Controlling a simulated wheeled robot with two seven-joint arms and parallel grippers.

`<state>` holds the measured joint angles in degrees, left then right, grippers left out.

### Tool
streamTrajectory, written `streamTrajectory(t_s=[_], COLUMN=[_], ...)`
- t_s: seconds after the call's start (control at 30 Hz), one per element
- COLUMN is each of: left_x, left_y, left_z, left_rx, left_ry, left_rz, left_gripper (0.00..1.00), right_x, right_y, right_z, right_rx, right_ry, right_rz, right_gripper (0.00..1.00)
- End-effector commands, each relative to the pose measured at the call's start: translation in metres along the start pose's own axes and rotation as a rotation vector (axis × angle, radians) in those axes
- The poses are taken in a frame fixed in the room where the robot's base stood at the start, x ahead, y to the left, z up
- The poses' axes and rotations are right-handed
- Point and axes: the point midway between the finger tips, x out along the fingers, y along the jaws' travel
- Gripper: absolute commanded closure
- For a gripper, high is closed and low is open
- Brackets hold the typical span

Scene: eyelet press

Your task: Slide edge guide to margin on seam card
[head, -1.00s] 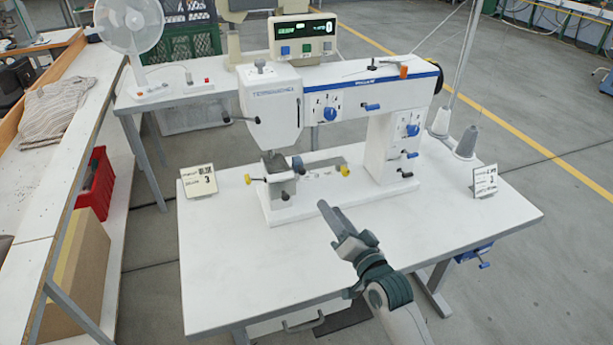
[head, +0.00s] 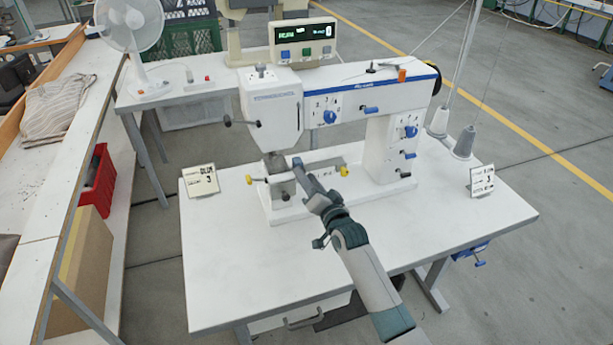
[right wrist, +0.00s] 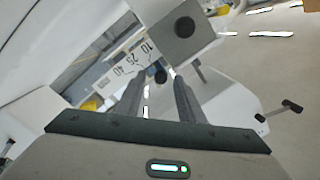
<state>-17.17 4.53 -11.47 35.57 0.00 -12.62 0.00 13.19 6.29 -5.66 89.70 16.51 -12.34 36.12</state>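My right gripper (head: 298,165) reaches over the sewing machine's bed, beside the needle area. In the right wrist view its two fingers (right wrist: 158,76) are apart, with a small dark knob (right wrist: 161,76) between their tips; I see no clear grip on it. Near the tips is a white scale plate (right wrist: 128,62) marked 10, 25, 40, apparently the edge guide's scale. The edge guide itself is hard to make out and partly hidden by the gripper. Two cards stand on the table, one at left (head: 200,181) and one at right (head: 482,180); their small print is unclear. My left gripper is out of view.
The white sewing machine (head: 345,92) stands at the back of the white table (head: 235,270). Yellow knobs (head: 249,179) and blue levers stick out from it. A thread stand with cones (head: 464,143) is at right. The table's front left is clear.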

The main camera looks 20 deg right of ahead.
Motion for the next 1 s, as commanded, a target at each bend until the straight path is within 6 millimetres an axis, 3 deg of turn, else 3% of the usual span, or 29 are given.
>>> streamTrajectory(t_s=[0.4,0.57,0.77,1.0], left_x=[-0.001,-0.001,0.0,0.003], left_y=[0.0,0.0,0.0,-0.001], left_z=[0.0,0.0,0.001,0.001], left_rx=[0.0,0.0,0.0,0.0], left_ry=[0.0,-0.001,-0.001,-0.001], left_rz=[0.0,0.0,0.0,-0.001], left_gripper=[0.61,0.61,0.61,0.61], right_x=[0.005,0.005,0.004,0.002], right_y=[0.0,0.0,0.002,0.021], right_z=[0.0,0.0,-0.001,-0.02], right_rx=[0.0,0.0,-0.001,-0.004], right_ry=[0.0,-0.001,0.0,-0.001], right_rz=[0.0,0.0,0.0,0.001], right_gripper=[0.65,1.0,1.0,1.0])
